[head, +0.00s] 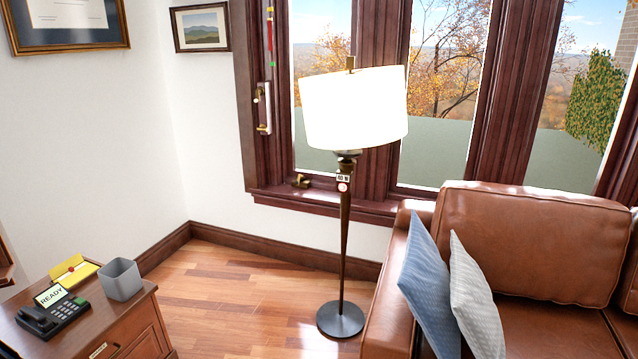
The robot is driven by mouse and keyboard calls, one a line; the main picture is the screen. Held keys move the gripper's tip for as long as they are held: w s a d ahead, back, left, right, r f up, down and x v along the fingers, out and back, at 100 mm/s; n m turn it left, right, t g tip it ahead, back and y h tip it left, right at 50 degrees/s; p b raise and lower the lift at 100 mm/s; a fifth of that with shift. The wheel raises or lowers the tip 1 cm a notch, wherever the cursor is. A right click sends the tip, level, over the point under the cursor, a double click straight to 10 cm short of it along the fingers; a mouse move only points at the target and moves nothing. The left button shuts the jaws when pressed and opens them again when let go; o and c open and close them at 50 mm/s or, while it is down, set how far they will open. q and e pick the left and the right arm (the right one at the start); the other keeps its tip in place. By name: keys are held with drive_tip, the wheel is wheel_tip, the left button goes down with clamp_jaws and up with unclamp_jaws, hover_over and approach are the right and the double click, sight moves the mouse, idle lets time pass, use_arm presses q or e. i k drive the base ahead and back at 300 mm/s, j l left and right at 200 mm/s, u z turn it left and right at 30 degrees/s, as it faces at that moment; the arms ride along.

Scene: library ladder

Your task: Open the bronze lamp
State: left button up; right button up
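The bronze lamp (345,215) is a floor lamp with a dark bronze pole, a round base (340,319) on the wooden floor and a white drum shade (353,108). The shade looks bright white; I cannot tell whether that is lamp light or daylight. A small tag reading "40 W" (343,177) and a round red-and-white mark (343,187) sit on the pole just below the shade. Neither of my grippers shows in the head view.
A brown leather sofa (535,235) with blue and grey pillows stands close to the lamp's right. A wooden cabinet (125,325) at lower left holds a phone (52,315), a grey cup (121,279) and yellow notes. Windows are behind the lamp. Floor is free between cabinet and lamp.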

sight(340, 318)
drive_tip(key=i+j+z, duration=0.2)
drive_tip(key=i, duration=0.25)
drive_tip(key=i+z, duration=0.2)
drive_tip(key=i, duration=0.25)
